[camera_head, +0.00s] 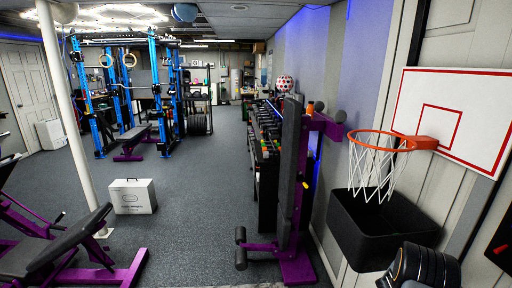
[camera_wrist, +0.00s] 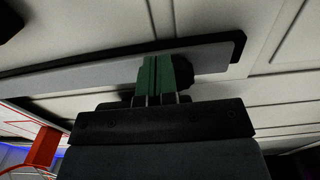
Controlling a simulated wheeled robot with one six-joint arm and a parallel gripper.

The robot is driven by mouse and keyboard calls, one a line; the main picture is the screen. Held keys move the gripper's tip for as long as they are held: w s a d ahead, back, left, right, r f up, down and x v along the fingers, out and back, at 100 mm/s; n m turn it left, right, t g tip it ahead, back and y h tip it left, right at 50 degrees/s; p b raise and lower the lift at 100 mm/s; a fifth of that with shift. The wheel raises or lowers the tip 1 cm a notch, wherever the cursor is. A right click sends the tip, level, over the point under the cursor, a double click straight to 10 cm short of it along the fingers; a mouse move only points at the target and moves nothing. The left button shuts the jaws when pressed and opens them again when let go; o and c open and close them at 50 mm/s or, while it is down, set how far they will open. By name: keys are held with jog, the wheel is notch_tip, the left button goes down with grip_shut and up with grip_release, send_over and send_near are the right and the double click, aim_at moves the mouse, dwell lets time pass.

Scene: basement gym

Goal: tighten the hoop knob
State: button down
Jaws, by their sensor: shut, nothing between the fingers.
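The hoop has an orange rim (camera_head: 378,140) with a white net (camera_head: 372,172) and a white, red-lined backboard (camera_head: 455,115); it hangs on the right wall in the head view. In the wrist view its red-orange bracket (camera_wrist: 42,148) shows at the lower left. My gripper (camera_wrist: 166,75) has green fingertips pressed together, with nothing between them. Behind them runs a long grey bar (camera_wrist: 95,84) with a dark edge. A dark shape beside the fingertips is partly hidden, and I cannot tell whether it is the knob. My gripper is not visible in the head view.
A black bin (camera_head: 385,232) is below the hoop. A purple bench (camera_head: 290,180) stands upright to its left, by a dumbbell rack (camera_head: 262,140). A white box (camera_head: 132,196) and another purple bench (camera_head: 60,240) are at left. The grey floor between is clear.

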jog(key=shift+s+d+f, duration=0.1)
jog(key=shift+s+d, duration=0.05)
jog(key=shift+d, duration=0.1)
jog(key=shift+f+b, duration=1)
jog(key=shift+f, duration=0.35)
jog(key=shift+s+f, duration=0.3)
jog(key=shift+f, duration=0.05)
jog(key=shift+a+r+p, duration=0.15)
jog(key=shift+a+p, duration=0.25)
jog(key=shift+a, duration=2.35)
